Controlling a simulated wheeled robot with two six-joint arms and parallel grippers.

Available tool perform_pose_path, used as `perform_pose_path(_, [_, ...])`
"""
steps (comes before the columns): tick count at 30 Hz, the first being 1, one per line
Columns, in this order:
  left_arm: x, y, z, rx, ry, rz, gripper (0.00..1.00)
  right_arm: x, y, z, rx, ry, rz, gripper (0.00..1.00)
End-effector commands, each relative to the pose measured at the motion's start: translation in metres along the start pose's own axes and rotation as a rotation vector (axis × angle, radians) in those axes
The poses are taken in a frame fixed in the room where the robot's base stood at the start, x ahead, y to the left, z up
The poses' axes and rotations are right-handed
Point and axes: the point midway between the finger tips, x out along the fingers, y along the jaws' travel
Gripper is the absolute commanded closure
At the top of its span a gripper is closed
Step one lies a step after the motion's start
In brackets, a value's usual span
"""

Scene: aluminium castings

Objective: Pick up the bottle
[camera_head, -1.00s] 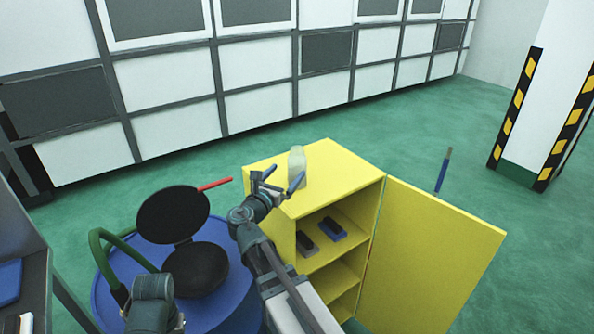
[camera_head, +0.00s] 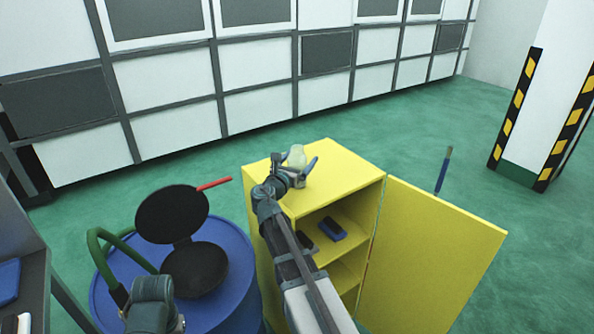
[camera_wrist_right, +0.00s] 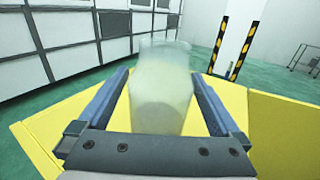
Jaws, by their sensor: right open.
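A pale, whitish translucent bottle (camera_head: 297,155) stands upright on top of a yellow cabinet (camera_head: 345,178). My right gripper (camera_head: 296,166) is open at the bottle, with its fingers low on either side of it. In the right wrist view the bottle (camera_wrist_right: 161,88) is between the two open fingers (camera_wrist_right: 160,100), with a gap on each side. The bottle's lower part is partly hidden by the gripper in the head view. My left gripper is not clearly visible.
The cabinet door (camera_head: 430,255) stands open to the right, with small dark and blue items (camera_head: 332,230) on a shelf. A blue barrel (camera_head: 230,285) with a black round pan-like object (camera_head: 195,268) and a red handle (camera_head: 214,184) stands left. Green floor lies behind.

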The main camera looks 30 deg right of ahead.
Motion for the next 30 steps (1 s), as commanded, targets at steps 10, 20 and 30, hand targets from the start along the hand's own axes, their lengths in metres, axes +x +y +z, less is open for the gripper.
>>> perform_pose_path(10, [-0.0006, -0.0001, 0.0000, 0.000, 0.000, 0.000, 0.51, 0.0100, 0.0001, 0.0006, 0.000, 0.000, 0.001, 0.07])
perform_pose_path(20, [-0.0006, 0.0000, 0.0000, 0.000, 0.000, 0.000, 0.51, 0.0098, 0.0001, 0.0006, 0.000, 0.000, 0.000, 0.67])
perform_pose_path(30, [-0.0007, -0.0001, 0.0000, 0.000, 0.000, 0.000, 0.51, 0.0098, 0.0002, 0.0007, 0.000, 0.000, 0.000, 0.95])
